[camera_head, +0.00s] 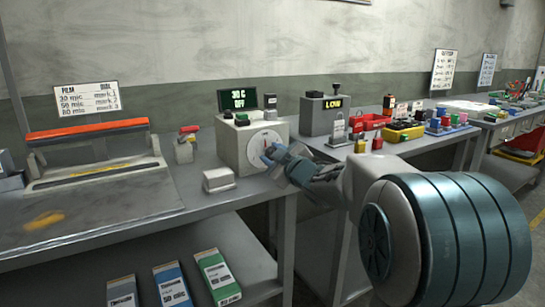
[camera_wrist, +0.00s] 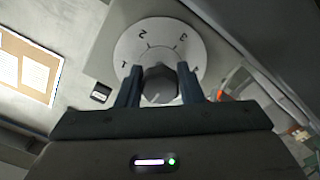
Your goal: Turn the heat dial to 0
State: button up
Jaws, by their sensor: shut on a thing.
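The heat dial is a dark round knob (camera_wrist: 159,86) on a pale numbered disc (camera_wrist: 130,47), on the front of a beige control box (camera_head: 231,150). In the wrist view the numbers 1, 2, 3 and 4 show around the knob; the part of the disc nearest my gripper is hidden, and I see no 0. A thin light line marks the knob, but I cannot tell which number it points to. My gripper (camera_wrist: 159,92) has one finger on each side of the knob and is shut on it. In the head view my gripper (camera_head: 270,156) reaches the box front from the right.
A white block (camera_head: 219,180) lies on the bench in front. A sealer with a red bar (camera_head: 87,131) is at the left. A grey box (camera_head: 316,117) reading LOW stands to the right.

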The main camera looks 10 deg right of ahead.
jog(key=shift+f, duration=0.1)
jog(key=o, duration=1)
jog(key=shift+c, duration=0.2)
jog(key=p+v, duration=0.2)
jog(key=v, duration=1.2)
jog(key=shift+r, duration=0.2)
